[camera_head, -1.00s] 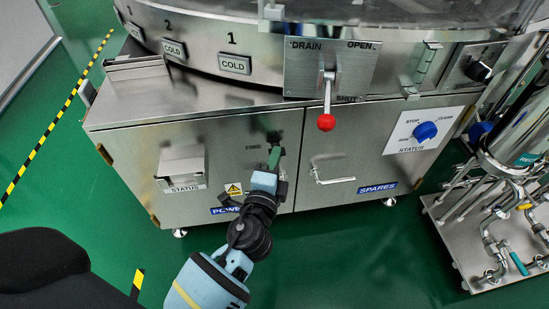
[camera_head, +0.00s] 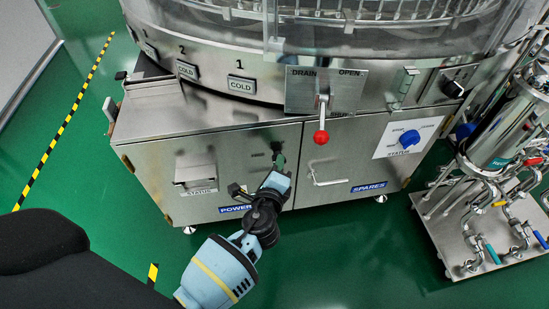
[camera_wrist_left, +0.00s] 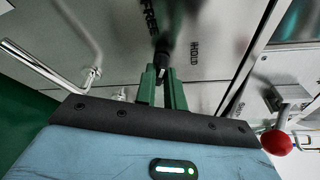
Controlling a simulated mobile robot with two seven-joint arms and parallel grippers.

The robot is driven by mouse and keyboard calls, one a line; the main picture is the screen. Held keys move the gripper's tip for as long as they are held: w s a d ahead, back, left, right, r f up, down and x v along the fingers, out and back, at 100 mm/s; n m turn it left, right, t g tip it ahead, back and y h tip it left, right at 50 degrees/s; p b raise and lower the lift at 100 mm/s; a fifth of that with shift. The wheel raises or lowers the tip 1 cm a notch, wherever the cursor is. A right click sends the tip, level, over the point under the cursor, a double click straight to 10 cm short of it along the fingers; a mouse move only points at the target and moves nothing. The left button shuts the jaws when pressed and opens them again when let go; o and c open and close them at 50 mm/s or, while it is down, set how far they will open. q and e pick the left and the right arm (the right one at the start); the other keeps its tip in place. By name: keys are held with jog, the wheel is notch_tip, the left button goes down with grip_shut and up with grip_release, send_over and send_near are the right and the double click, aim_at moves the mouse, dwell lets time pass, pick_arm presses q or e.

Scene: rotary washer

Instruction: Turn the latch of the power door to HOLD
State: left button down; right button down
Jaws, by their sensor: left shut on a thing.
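The power door (camera_head: 225,160) is the left steel cabinet door, with a blue POWER label (camera_head: 236,209) at its lower edge; it looks shut. Its small dark latch (camera_head: 276,147) sits near the door's upper right corner. My left gripper (camera_head: 279,161) reaches up to it from below. In the left wrist view, the green fingers of my left gripper (camera_wrist_left: 163,82) close around the black latch (camera_wrist_left: 163,58). The word FREE is left of the latch and HOLD is right of it. Which word the latch points to is unclear. My right gripper is out of view.
A red-ball drain lever (camera_head: 320,137) hangs above and right of the latch. A pipe skid (camera_head: 440,240) stands at the far right. Green floor in front is clear.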

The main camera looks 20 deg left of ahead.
pick_arm(q)
jog(key=m+g+y+p, duration=0.1)
jog(key=m+p, duration=0.2)
jog(key=m+g+y+p, duration=0.1)
jog(key=m+g+p, duration=0.1)
jog(key=m+p, duration=0.1)
jog(key=m+g+y+p, duration=0.1)
jog(key=m+y+p, duration=0.1)
jog(key=m+p, duration=0.1)
jog(key=shift+w+d+r+g+p, duration=0.25)
jog(key=shift+d+r+g+p, duration=0.05)
jog(key=shift+r, duration=0.05)
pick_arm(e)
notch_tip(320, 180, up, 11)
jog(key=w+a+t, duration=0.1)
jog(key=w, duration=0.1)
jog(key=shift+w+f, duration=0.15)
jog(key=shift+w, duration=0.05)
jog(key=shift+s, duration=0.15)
pick_arm(q)
jog(key=c, duration=1.5)
grip_release()
jog(key=shift+f, duration=0.1)
